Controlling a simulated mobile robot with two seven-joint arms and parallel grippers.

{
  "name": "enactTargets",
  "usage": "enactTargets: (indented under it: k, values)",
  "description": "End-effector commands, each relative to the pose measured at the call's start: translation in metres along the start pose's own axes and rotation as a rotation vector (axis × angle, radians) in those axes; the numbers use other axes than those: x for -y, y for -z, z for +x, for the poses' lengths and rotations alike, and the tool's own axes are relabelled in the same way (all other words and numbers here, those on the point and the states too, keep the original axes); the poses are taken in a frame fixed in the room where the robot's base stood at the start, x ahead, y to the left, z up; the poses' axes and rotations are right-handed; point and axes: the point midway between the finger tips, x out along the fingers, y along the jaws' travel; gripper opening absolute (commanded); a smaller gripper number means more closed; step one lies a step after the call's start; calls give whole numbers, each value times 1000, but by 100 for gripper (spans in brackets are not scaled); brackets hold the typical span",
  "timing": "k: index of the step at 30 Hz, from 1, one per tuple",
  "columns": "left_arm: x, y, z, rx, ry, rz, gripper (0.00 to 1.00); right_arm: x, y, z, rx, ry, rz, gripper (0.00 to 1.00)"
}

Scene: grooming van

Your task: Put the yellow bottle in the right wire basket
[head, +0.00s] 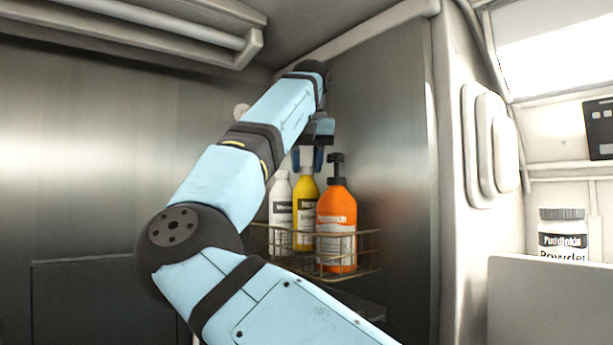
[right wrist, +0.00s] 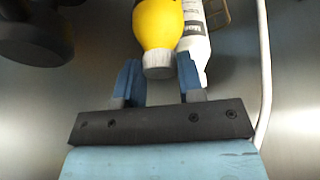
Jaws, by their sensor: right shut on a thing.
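The yellow bottle (head: 305,208) has a pale cap and a dark label. It stands upright in the head view between a white bottle and an orange pump bottle, its lower part behind the wires of a wire basket (head: 368,250). I cannot tell whether its base touches the basket floor. My right gripper (head: 308,158) comes down from above and is shut on the bottle's top. In the right wrist view, the blue fingers (right wrist: 160,78) sit on both sides of the yellow bottle's (right wrist: 158,22) cap. My left gripper is not in view.
The white bottle (head: 281,205) and orange bottle (head: 337,225) with a black pump are close on either side. A metal wall panel (head: 395,150) rises right of the basket. A powder jar (head: 563,235) stands far right. Only one basket is clearly visible.

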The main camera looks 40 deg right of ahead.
Motion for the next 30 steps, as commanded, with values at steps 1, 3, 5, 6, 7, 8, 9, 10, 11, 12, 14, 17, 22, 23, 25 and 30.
enactTargets:
  k: [1,3,5,6,7,8,9,10,11,12,14,17,22,23,25,30]
  values:
    - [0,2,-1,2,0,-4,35,1,-3,6,-1,1,1,0]
    - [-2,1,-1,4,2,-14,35,2,-6,14,0,1,0,0]
    - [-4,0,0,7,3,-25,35,1,-8,18,-1,0,0,0]
    - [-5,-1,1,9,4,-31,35,1,-8,19,-2,0,0,0]
    - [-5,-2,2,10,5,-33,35,1,-8,20,-2,0,0,0]
    - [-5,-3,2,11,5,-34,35,0,-8,20,-2,-1,0,0]
    - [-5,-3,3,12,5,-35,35,0,-8,20,-2,-1,0,0]
    - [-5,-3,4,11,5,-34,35,0,-8,20,-2,-1,0,0]
    - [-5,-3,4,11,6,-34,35,0,-8,20,-2,-1,0,0]
    - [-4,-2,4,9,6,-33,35,0,-8,20,-2,-1,0,0]
    - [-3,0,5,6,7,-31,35,0,-9,20,-2,-1,0,0]
    - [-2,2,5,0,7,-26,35,1,-9,23,0,0,0,40]
    - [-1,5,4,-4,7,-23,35,1,-9,22,0,0,0,61]
    - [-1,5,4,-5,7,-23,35,1,-9,22,0,0,0,61]
    - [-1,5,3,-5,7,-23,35,1,-9,22,0,0,0,61]
    - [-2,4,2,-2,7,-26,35,0,-8,18,-2,0,0,61]
